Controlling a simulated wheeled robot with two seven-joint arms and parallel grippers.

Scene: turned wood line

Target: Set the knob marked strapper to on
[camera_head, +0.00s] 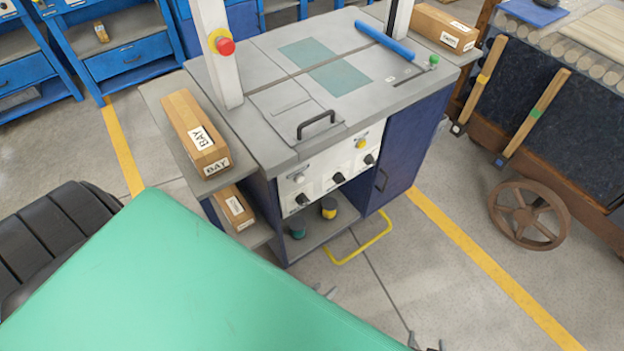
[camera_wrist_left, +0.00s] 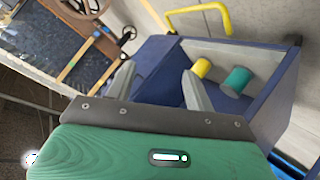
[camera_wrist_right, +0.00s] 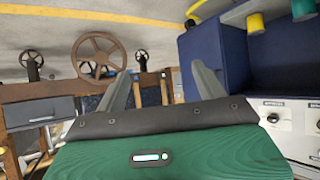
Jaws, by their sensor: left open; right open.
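The strapping machine's white control panel (camera_head: 334,166) faces me below its grey top. It carries black knobs, at left (camera_head: 303,198), middle (camera_head: 338,177) and right (camera_head: 369,159), plus a white button and a yellow one. Their labels are too small to read, so I cannot tell which is the strapper knob or its setting. Part of the panel, with a knob (camera_wrist_right: 272,118), shows at the right of the right wrist view. My left gripper (camera_wrist_left: 160,88) is open and empty, pointing towards the machine's lower shelf. My right gripper (camera_wrist_right: 163,88) is open and empty, apart from the panel.
A black handle (camera_head: 316,123) sticks up above the panel. A yellow bar (camera_head: 360,244) projects near the floor. A wheeled cart (camera_head: 555,150) stands at right. My green body covers the lower left.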

